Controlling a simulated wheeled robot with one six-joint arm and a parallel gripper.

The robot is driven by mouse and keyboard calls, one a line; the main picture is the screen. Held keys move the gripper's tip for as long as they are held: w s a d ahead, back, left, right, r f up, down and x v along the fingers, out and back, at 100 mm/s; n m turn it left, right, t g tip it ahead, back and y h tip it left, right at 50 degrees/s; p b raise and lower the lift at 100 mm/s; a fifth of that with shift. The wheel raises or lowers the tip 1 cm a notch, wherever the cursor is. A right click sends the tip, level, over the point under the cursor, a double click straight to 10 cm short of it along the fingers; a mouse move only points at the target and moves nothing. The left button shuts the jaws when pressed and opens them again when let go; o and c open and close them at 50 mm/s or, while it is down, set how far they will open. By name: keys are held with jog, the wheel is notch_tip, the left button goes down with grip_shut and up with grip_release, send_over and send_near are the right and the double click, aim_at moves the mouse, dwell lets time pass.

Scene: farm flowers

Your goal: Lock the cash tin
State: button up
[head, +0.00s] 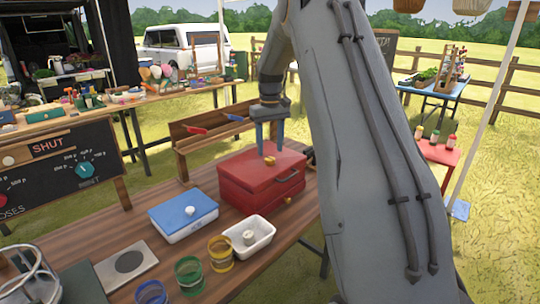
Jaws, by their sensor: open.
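The red cash tin (240,184) stands on the wooden table with its lid down. A dark handle (288,178) shows on its front side. A small brass piece (288,199) sits low at the tin's front; I cannot tell if it is the lock or a key. Another small brass piece (269,159) is on the lid. My gripper (270,148) points down over the lid, its two blue fingers open and apart, with the brass piece just below and between them. I cannot tell whether the fingers touch the lid. My arm fills the right middle of the view.
On the wooden table (150,212), a blue-lidded box (183,222), a white dish (250,251), coloured jars (189,275) and a metal plate (126,263) stand left of and before the tin. A wooden rack (212,126) stands behind it. Some bare tabletop shows left of the tin.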

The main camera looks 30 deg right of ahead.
aim_at(270, 158)
jog(key=shift+r+b, duration=0.45)
jog(key=shift+r, duration=1.7)
jog(key=s+a+f, duration=0.1)
jog(key=s+a, duration=0.1)
jog(key=s+a+f, duration=0.1)
jog(key=s+a, duration=0.2)
jog(key=s+a+f, duration=0.1)
jog(key=s+a, duration=0.1)
jog(key=a, duration=0.1)
jog(key=shift+s+a, duration=0.25)
jog(key=shift+s, duration=0.1)
jog(key=s+a+f, duration=0.2)
jog(key=s+a, duration=0.2)
jog(key=s, duration=0.4)
jog(key=s+a+f, duration=0.3)
jog(key=s, duration=0.5)
jog(key=s+a+f+t, duration=0.1)
jog(key=s+a+f, duration=0.2)
jog(key=s, duration=0.6)
jog(key=shift+a, duration=0.85)
jog(key=shift+s, duration=0.1)
